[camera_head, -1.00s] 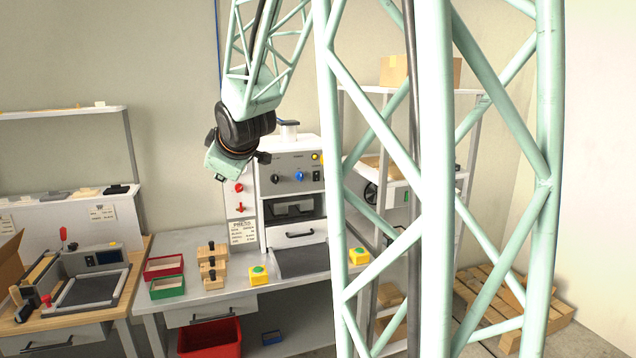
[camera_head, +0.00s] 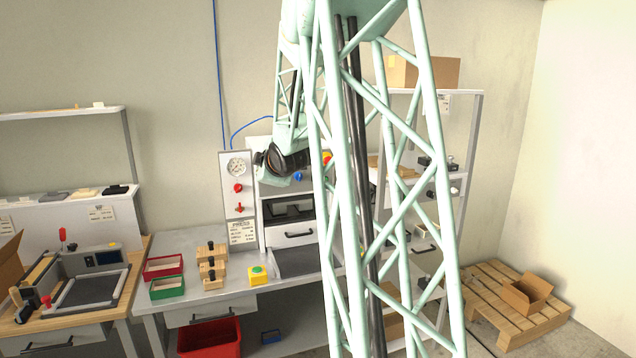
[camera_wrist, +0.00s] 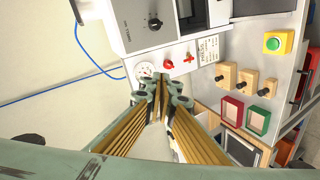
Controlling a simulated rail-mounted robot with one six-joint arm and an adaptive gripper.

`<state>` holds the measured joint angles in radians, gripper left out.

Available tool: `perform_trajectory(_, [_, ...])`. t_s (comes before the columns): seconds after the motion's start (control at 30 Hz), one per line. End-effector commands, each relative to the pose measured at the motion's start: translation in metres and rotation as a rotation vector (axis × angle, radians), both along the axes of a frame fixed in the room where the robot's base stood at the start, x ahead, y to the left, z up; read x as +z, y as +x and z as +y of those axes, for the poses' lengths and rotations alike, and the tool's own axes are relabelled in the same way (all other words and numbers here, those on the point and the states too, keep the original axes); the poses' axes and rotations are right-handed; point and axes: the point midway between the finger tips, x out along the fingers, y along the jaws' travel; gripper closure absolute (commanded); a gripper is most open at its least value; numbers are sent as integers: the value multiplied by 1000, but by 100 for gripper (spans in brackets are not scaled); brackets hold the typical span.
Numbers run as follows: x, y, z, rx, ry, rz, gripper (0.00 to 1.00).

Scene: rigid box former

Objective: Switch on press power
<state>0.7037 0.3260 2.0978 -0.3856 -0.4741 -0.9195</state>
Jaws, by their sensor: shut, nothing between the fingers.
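The press (camera_head: 284,242) stands at the back of the grey bench, and its control panel is largely covered by my arm in the head view. A blue button (camera_head: 298,177) and part of a red-and-yellow button (camera_head: 327,157) show past the arm. I cannot make out the power switch in either current view. My gripper (camera_wrist: 164,94) is shut and empty in the wrist view, with the gauge panel and press beyond its fingertips. Its fingertips are not clear in the head view.
A gauge panel (camera_head: 238,198) with red valves stands left of the press. Wooden blocks (camera_head: 211,268), red and green trays (camera_head: 167,287) and a yellow box with a green button (camera_head: 258,275) are on the bench. A shelf and a pallet (camera_head: 500,308) are at the right.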

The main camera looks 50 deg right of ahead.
Motion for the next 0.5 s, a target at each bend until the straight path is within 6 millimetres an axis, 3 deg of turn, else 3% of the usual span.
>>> perform_trajectory(0.5, [-34, -9, -97, 13, -146, -15, 100])
